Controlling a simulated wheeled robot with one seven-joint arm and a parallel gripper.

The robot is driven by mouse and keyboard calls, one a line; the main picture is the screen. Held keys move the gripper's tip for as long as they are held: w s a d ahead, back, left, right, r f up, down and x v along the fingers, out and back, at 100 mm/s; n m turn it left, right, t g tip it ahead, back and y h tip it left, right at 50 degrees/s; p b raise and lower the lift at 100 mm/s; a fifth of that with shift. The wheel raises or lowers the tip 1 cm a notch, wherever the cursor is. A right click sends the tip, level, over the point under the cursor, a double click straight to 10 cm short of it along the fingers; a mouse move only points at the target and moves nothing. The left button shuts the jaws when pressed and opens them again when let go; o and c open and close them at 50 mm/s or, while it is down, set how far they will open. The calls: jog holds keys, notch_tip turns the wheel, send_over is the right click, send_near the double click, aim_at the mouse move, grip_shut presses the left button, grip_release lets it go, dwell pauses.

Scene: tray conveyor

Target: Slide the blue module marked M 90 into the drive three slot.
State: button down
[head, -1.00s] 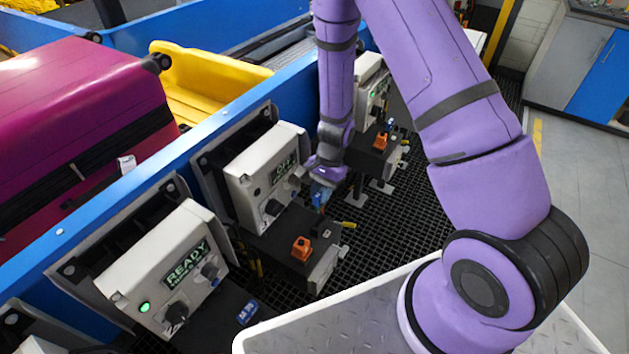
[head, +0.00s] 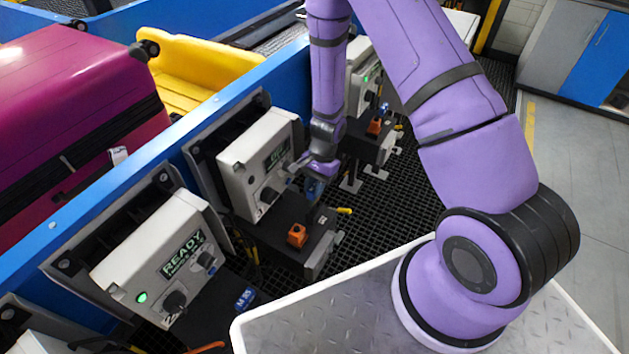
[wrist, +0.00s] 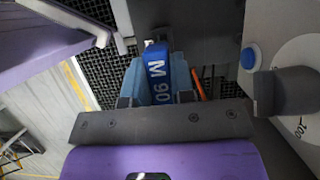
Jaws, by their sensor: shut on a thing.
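In the head view the module (head: 313,190) hangs below the fingers, just above the far edge of the dark shelf (head: 275,222) under the middle drive box (head: 255,165). That box's display shows a short word that I cannot read clearly. The slot itself is hidden, and I cannot tell which box is drive three. In the wrist view the module lies between the two fingers with its label facing the camera.
An orange block (head: 297,235) sits on the same shelf. The nearer box (head: 165,260) reads READY, with another blue module (head: 244,299) below it. A farther box (head: 358,75) stands behind my arm. A blue conveyor wall (head: 150,165) runs behind the boxes.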

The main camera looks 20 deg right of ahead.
aim_at(315, 202)
jog(key=shift+f, duration=1.1)
jog(key=shift+f, duration=2.55)
dwell(0.9)
jog(key=c, duration=0.9)
grip_release()
jog(key=v, duration=1)
jog(key=shift+d+r, duration=0.1)
jog(key=shift+r, duration=0.25)
jog(key=shift+r, duration=0.1)
